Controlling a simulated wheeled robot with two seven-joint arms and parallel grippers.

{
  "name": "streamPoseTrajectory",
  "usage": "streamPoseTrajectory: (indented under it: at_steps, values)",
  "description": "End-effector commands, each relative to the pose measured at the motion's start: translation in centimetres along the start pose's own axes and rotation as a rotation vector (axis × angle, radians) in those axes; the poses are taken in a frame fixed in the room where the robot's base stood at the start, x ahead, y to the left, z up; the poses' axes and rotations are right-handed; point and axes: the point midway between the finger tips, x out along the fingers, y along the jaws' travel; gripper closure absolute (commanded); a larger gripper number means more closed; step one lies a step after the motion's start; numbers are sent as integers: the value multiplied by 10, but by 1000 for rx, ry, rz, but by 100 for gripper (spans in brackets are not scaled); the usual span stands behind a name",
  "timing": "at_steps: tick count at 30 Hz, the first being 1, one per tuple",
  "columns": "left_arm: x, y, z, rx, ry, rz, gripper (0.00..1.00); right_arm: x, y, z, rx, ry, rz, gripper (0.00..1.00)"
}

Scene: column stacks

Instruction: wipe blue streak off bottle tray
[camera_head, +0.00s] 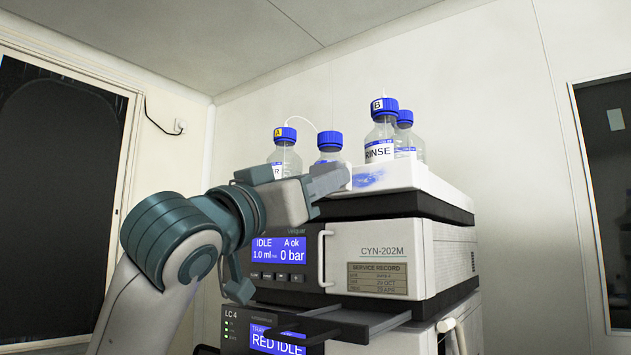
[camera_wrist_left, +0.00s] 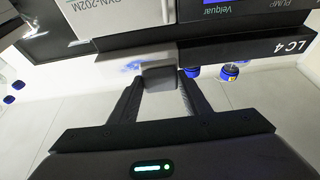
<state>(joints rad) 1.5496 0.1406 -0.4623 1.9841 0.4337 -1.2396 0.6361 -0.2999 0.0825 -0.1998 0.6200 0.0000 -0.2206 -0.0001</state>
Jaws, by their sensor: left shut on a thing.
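The white bottle tray (camera_head: 420,178) sits on top of the instrument stack. My left gripper (camera_head: 328,181) is at the left part of the tray front, just left of the streak. I cannot tell whether the block touches the tray. The gripper and arm hide the tray's left end. My right gripper is not in view.
Blue-capped bottles stand in the tray, including bottle A (camera_head: 285,155) and the RINSE bottle B (camera_head: 381,135), with a thin tube at A. Below is the CYN-202M pump unit (camera_head: 375,255) with a front handle. A dark shelf (camera_head: 345,322) juts out lower down.

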Motion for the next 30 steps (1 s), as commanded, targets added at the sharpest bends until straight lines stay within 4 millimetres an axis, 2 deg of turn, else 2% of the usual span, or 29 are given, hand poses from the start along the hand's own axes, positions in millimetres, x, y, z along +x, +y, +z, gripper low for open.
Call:
streamPoseTrajectory:
  at_steps: [30]
  values:
    - [10,0,4,0,0,0,78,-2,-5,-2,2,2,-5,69]
